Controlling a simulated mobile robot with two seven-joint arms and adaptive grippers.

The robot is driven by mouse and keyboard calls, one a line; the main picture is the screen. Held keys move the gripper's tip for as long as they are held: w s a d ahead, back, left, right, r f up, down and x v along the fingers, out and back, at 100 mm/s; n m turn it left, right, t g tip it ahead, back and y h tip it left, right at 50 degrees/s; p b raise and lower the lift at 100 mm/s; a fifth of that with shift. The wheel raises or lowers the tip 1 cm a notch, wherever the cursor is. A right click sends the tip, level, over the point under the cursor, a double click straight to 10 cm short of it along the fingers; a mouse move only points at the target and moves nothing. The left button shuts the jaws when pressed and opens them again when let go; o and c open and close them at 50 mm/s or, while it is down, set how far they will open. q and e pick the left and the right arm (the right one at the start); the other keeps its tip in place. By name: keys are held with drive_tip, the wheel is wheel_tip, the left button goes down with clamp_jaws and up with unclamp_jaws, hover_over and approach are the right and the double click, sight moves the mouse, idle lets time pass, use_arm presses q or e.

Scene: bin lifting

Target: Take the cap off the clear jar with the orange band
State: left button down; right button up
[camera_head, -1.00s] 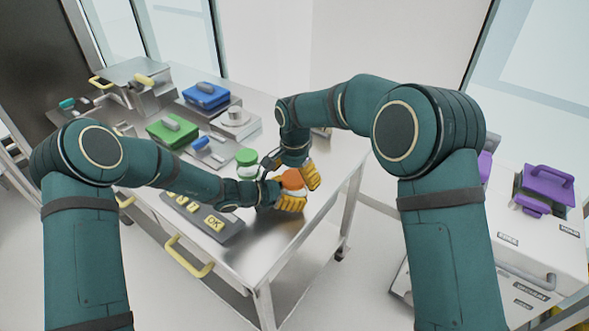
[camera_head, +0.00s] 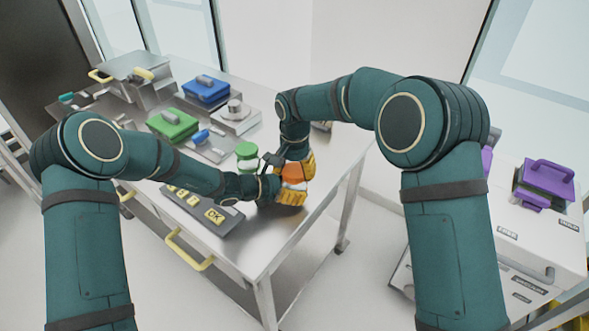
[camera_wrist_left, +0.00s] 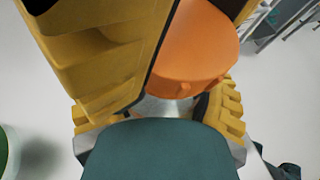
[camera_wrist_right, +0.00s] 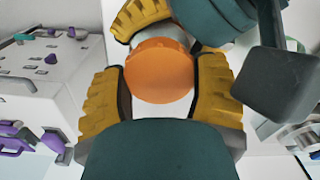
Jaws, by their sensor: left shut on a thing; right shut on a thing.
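The clear jar with orange (camera_head: 295,172) is near the front right of the steel table. Its round orange cap (camera_wrist_right: 158,72) also fills the upper part of the left wrist view (camera_wrist_left: 198,45), with a little of the clear body (camera_wrist_left: 163,108) below it. My left gripper (camera_head: 289,197) is shut on the jar's body, low down. My right gripper (camera_wrist_right: 160,85) is shut on the orange cap, with yellow fingers on both sides. The fingers hide most of the body, and I cannot tell whether cap and jar are apart or whether the jar touches the table.
A green-capped jar (camera_head: 247,151) stands close behind my left gripper. A grey panel with yellow keys (camera_head: 203,213) lies in front. Green (camera_head: 172,125) and blue (camera_head: 206,90) boxes stand farther back. The table's front right corner (camera_head: 262,250) is bare.

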use_arm(q)
drive_tip(key=shift+w+a, duration=0.1)
use_arm(e)
drive_tip(key=shift+d, duration=0.1)
drive_tip(key=o, duration=1.3)
drive_tip(key=shift+c, duration=0.2)
drive_tip(key=shift+o, duration=0.2)
drive_tip(key=shift+r, duration=2.35)
wheel_tip(320, 180, up, 3)
drive_tip(key=m, duration=0.3)
drive_tip(key=shift+s, duration=0.1)
drive_tip(key=shift+f, duration=3.85)
